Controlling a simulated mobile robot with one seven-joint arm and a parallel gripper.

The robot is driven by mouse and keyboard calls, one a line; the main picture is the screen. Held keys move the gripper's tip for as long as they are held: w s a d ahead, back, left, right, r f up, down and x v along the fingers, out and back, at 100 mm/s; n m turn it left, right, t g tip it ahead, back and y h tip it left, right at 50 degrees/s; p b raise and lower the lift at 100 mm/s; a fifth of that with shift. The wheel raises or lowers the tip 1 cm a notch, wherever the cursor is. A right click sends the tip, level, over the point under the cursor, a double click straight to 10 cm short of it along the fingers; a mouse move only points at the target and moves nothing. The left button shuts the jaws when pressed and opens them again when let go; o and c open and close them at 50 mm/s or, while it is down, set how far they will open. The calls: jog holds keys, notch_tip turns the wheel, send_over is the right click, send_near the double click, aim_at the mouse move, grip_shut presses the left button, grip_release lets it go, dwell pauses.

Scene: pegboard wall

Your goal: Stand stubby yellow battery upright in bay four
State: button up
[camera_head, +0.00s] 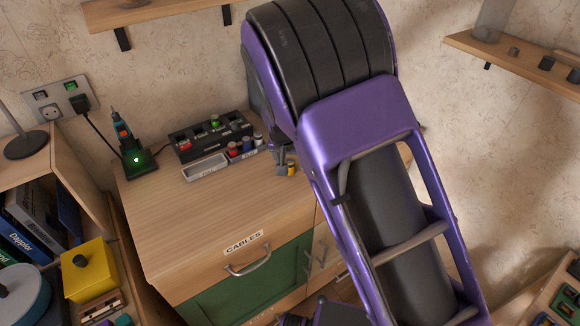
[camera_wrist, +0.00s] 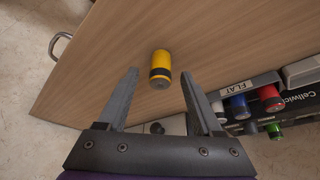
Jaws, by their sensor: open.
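A short yellow battery (camera_wrist: 160,68) with a black band and a dark end is on the bare wooden cabinet top, beyond and between my fingertips, untouched. I cannot tell whether it stands or lies. My gripper (camera_wrist: 160,80) is open and empty. In the head view my gripper (camera_head: 283,158) is partly hidden by my arm, with yellow (camera_head: 291,169) beside it. The black battery charger (camera_head: 212,138) has several bays; a green battery (camera_head: 214,121) and a red one (camera_head: 184,145) are in it. Bay numbers are unreadable.
A screwdriver on a green-lit dock (camera_head: 138,160) is left. The cabinet's front top (camera_head: 210,220) is clear.

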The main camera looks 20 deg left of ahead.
grip_shut()
dwell(0.3)
